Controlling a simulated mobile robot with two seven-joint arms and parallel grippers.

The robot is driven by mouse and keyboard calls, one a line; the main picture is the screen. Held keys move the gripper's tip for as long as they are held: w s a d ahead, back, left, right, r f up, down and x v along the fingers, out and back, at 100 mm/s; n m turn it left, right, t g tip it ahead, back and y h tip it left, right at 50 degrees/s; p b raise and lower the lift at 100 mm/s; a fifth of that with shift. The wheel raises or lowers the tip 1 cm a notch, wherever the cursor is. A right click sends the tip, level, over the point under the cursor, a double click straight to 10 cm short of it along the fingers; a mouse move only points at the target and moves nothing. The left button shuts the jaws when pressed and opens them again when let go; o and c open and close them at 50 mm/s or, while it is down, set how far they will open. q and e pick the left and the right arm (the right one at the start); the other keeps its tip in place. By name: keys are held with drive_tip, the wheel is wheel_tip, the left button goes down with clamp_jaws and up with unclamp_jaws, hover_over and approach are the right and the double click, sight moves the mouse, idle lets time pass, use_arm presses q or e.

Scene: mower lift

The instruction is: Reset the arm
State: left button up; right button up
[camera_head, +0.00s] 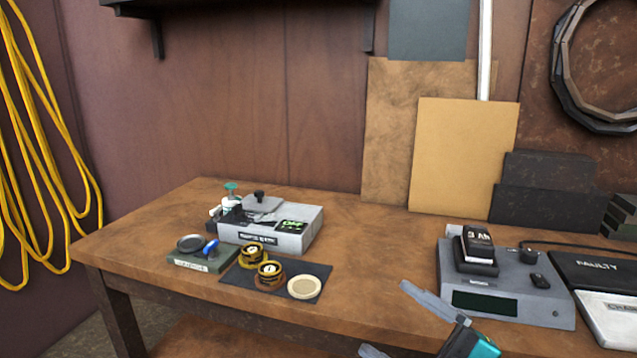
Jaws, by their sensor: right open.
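My right gripper (388,320) shows at the bottom of the head view, right of centre. Its two grey fingers are spread apart with nothing between them. It is in front of the workbench (370,260), left of the grey charger unit, and appears clear of it. A teal part of my right arm shows at the bottom edge; the rest of the arm is out of view. My left gripper and left arm are not in view.
A grey device (290,240) and a dark mat (235,280) with round parts are on the bench's left. The charger unit (500,290) holds a black battery (478,243). A "FAULTY" black box (600,270) is at right. Bench between is clear. Boards (465,155) lean behind.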

drive_tip(key=s+d+f+m+t+h, duration=0.1)
drive_tip(key=d+f+m+t+h, duration=0.15)
drive_tip(key=f+m+h, duration=0.45)
drive_tip(key=d+f+m+t+h, duration=0.2)
drive_tip(key=d+f+m+h, duration=0.3)
drive_tip(key=f+m, duration=0.45)
drive_tip(key=s+f+m+g+h, duration=0.3)
drive_tip(key=s+f+g+h, duration=0.1)
drive_tip(key=s+f, duration=0.6)
wheel_tip(320, 180, down, 3)
drive_tip(key=shift+a+g+p, duration=0.15)
drive_tip(key=shift+g+p, duration=0.2)
drive_tip(key=shift+g, duration=0.5)
